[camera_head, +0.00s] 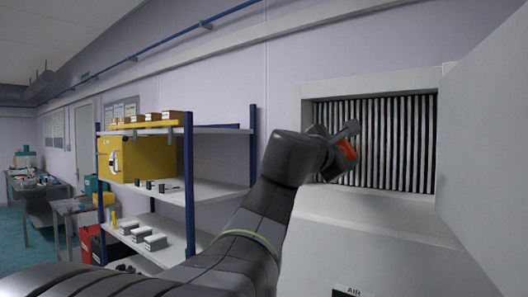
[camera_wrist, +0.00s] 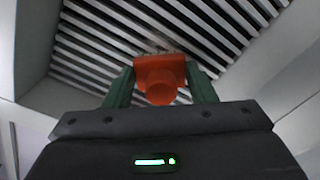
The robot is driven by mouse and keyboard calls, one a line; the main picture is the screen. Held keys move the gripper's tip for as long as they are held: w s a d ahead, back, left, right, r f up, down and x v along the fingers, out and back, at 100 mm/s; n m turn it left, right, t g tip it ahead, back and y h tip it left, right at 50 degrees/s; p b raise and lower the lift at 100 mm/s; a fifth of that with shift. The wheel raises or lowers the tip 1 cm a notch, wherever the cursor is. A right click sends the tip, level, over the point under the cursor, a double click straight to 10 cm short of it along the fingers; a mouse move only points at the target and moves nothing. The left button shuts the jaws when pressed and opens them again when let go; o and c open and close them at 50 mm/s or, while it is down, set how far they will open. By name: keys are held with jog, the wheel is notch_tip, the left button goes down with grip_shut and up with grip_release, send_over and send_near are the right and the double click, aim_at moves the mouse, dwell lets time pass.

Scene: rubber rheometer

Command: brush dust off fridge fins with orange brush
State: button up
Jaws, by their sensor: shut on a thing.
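My gripper (camera_head: 340,150) is at the left part of the open fin recess. In the wrist view my gripper (camera_wrist: 160,85) is shut on the orange brush (camera_wrist: 160,76), which sits between its two green fingers. The brush's pale bristles point at the fridge fins (camera_wrist: 120,40); they look close to the fins, but I cannot tell whether they touch. In the head view the orange brush (camera_head: 347,149) shows as a small patch, partly hidden by my gripper. The vertical fins (camera_head: 400,145) fill the recess. Grey dust smudges show on the fins near the bristles in the wrist view.
The white fridge housing (camera_head: 375,82) frames the recess on all sides. A pale open door panel (camera_head: 485,130) stands at the right. A shelf unit (camera_head: 180,187) with blue posts, a yellow case (camera_head: 140,158) and several small boxes stands at the left.

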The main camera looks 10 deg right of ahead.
jog(key=shift+s+d+p, duration=0.3)
jog(key=shift+s+d, duration=0.8)
jog(key=shift+s, duration=0.25)
jog(key=shift+w+a+b, duration=0.35)
jog(key=shift+w+a, duration=0.15)
jog(key=shift+w, duration=0.25)
jog(key=shift+w+a, duration=0.75)
jog(key=shift+w, duration=0.1)
jog(key=shift+s+a+b, duration=0.25)
jog(key=shift+a+b, duration=0.15)
jog(key=shift+v, duration=2.35)
jog(key=shift+s, duration=0.1)
